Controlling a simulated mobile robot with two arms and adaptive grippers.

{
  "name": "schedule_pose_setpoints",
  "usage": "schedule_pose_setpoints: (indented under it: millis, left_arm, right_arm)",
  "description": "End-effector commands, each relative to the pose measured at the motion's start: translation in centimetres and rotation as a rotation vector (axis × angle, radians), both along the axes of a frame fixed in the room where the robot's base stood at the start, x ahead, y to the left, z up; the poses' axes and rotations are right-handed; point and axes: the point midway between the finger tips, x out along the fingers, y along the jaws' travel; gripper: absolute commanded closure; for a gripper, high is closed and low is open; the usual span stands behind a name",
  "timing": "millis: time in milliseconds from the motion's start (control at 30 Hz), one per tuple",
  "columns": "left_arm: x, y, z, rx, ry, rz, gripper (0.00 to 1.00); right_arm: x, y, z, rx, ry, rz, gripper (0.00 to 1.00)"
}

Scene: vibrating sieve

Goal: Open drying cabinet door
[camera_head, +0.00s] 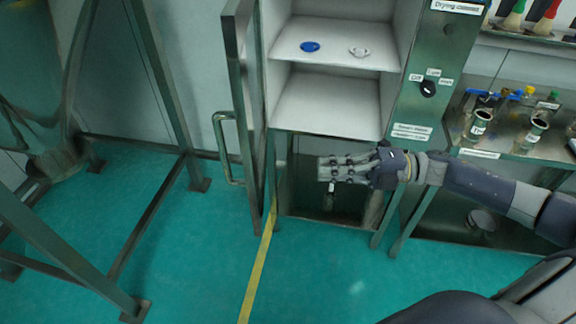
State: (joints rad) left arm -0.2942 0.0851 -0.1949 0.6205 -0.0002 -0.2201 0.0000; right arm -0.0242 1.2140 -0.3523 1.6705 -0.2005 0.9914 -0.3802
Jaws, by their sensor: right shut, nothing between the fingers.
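The drying cabinet (412,133) stands at the back centre, labelled at its top right. Its metal-framed door (243,75) is swung outward and seen nearly edge-on at the cabinet's left. The bar handle (220,150) is on the door's left face. The white shelves (325,99) inside are exposed. My right gripper (324,169) comes in from the right, in front of the cabinet's lower part. It is shut and empty, points left and is apart from the door and handle. My left gripper is not in view.
A blue dish (310,46) and a white dish (359,52) lie on the upper shelf. A metal frame (150,195) stands at left. Green floor with a yellow line (258,262) is clear between.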

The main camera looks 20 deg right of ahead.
Motion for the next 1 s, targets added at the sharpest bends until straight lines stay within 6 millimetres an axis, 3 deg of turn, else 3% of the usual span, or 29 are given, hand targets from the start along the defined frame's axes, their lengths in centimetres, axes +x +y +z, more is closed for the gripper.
schedule_pose_setpoints:
  millis: [600, 800, 1000]
  left_arm:
    - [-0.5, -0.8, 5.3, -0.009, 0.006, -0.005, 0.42]
    - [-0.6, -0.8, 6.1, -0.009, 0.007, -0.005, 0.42]
    - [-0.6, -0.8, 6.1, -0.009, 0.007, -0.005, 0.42]
  right_arm:
    - [4.4, 10.5, 0.6, 0.005, 0.001, -0.002, 1.0]
    - [5.1, 12.2, 0.2, 0.003, 0.001, -0.003, 1.0]
    - [5.2, 12.6, 0.0, 0.002, 0.001, -0.003, 1.0]
